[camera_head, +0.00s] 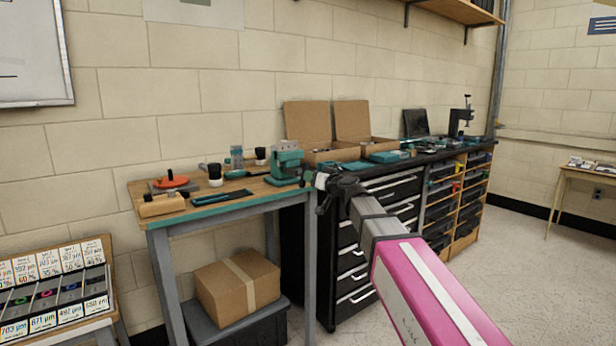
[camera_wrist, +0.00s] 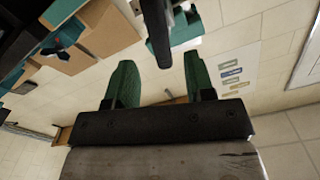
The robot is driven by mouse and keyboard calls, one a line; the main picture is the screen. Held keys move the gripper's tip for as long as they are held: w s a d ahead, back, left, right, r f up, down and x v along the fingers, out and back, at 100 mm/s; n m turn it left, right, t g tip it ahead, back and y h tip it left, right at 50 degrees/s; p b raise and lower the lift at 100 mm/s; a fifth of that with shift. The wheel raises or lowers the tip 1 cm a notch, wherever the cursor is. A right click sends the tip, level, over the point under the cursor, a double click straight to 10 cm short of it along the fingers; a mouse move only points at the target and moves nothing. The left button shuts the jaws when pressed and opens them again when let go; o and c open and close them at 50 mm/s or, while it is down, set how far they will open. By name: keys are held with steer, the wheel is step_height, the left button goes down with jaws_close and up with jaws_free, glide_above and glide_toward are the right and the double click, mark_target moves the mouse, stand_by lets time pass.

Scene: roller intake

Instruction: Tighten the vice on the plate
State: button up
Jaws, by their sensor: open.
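The teal vice (camera_head: 287,160) stands at the right end of the small wooden workbench (camera_head: 225,192). In the wrist view part of a teal body (camera_wrist: 186,28) shows at the top edge. My gripper (camera_head: 322,185) is at the vice's right side, just off the bench's right end. In the wrist view its two green fingers are apart, and my gripper (camera_wrist: 160,75) is open. A dark bar (camera_wrist: 158,32), seemingly the vice's handle, comes down from the top edge to between the fingertips; I cannot tell whether they touch it. I cannot make out the plate between the jaws.
An orange disc (camera_head: 171,181), a wooden block (camera_head: 161,205) and brushes lie left on the bench. A black drawer cabinet (camera_head: 365,235) with open cardboard boxes (camera_head: 308,122) stands right behind my gripper. A closed carton (camera_head: 238,287) sits under the bench. The floor at right is clear.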

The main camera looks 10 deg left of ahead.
steer(key=v, duration=0.4)
steer(key=shift+s+d, duration=0.2)
steer(key=shift+s, duration=0.05)
steer(key=s+d+f+m+g+h, duration=0.1)
steer(key=d+f+g+h, duration=0.1)
steer(key=d+f, duration=0.5)
steer(key=s+d+f+g+h, duration=0.2)
steer(key=d+f, duration=0.2)
steer(key=f, duration=0.7)
steer(key=s+d+f+m+g+h, duration=0.1)
steer(key=d+f+h, duration=0.3)
steer(key=f, duration=0.5)
steer(key=s+d+f+m+g+h, duration=0.2)
steer(key=s+d+f+g+h, duration=0.1)
steer(key=s+d+f, duration=0.4)
steer(key=s+d+f+m+g+h, duration=0.2)
steer(key=s+d+f+g, duration=0.1)
steer(key=s+d+f, duration=0.4)
steer(key=d+f, duration=0.3)
steer(key=d, duration=0.4)
steer(key=shift+d+f+m+g+h, duration=0.2)
steer(key=shift+f+m+g+h, duration=0.1)
steer(key=shift+h, duration=0.1)
steer(key=shift+s+a, duration=0.1)
steer(key=shift+a, duration=0.05)
